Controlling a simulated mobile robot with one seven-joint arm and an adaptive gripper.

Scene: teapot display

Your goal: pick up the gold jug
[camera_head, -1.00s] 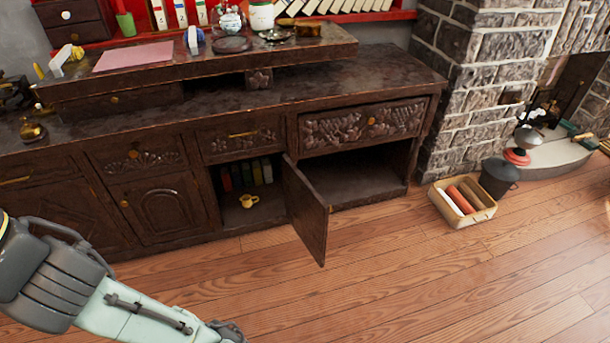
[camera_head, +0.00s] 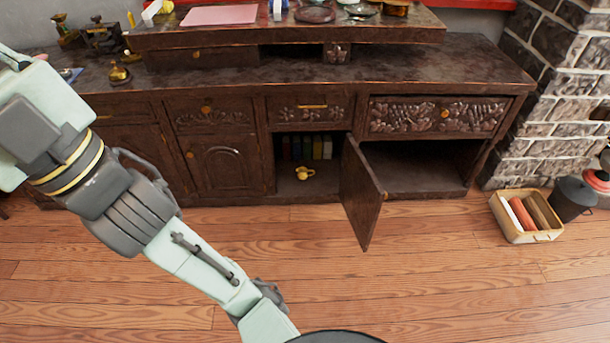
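A small gold-yellow jug (camera_head: 304,173) stands on the floor of the open cupboard compartment, in front of a row of dark books. Its handle or spout sticks out to the side. A second gold-coloured pot (camera_head: 118,75) stands on the left of the counter top. My arm reaches from the bottom middle up to the left edge of the picture. My gripper is outside the view, so I cannot see its fingers or anything in them.
The cupboard door (camera_head: 362,195) stands open just right of the jug, jutting toward me. The open compartment to its right looks empty. A wooden box (camera_head: 517,228) and a dark bucket (camera_head: 572,198) stand at right. The wooden floor (camera_head: 430,290) in front is mostly clear.

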